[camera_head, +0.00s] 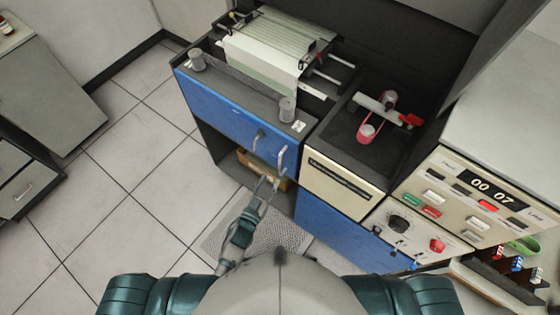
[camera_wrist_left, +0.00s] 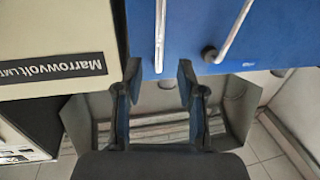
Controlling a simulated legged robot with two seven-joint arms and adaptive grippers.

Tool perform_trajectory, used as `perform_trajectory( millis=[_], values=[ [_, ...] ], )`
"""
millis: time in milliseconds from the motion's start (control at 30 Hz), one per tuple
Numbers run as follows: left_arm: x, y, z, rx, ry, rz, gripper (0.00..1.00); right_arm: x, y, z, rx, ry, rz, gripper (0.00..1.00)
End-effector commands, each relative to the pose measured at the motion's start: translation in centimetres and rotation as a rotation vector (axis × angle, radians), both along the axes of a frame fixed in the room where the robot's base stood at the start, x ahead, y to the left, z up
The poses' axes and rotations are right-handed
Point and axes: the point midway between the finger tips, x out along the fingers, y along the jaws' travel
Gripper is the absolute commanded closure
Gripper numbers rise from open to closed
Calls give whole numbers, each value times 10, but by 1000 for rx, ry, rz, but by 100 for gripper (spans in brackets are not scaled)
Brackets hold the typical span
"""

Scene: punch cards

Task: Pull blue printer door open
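The blue printer door (camera_head: 215,108) is the front panel below the printer's top and appears closed. Two silver handles stand on it, one left (camera_head: 259,138) and one right (camera_head: 282,157). My left gripper (camera_head: 268,183) is just below the right handle in the head view. In the left wrist view my left gripper (camera_wrist_left: 159,72) is open, with a finger on each side. A silver handle (camera_wrist_left: 160,35) on the blue panel (camera_wrist_left: 192,18) ends between the fingertips in the picture; no contact shows. The other handle (camera_wrist_left: 234,32) is right of it. My right gripper is not visible.
Below the door is an open recess with a brown box (camera_head: 250,165). A cream panel (camera_head: 335,185) and a control console (camera_head: 470,200) stand to the right. A grey mat (camera_head: 215,240) lies on the tiles. The tiled floor (camera_head: 120,180) at left is clear.

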Motion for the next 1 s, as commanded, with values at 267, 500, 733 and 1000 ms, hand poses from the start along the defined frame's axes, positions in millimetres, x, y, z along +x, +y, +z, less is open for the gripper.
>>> perform_trajectory(
  millis=[267,500,733,1000],
  values=[
    [57,-27,1,0,-1,-1,61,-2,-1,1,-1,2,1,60],
    [82,-38,-1,0,1,0,61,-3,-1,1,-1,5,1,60],
    [85,-39,-1,1,2,0,61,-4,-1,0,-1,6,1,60],
    [85,-39,-1,1,2,0,100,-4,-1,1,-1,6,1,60]
  ],
)
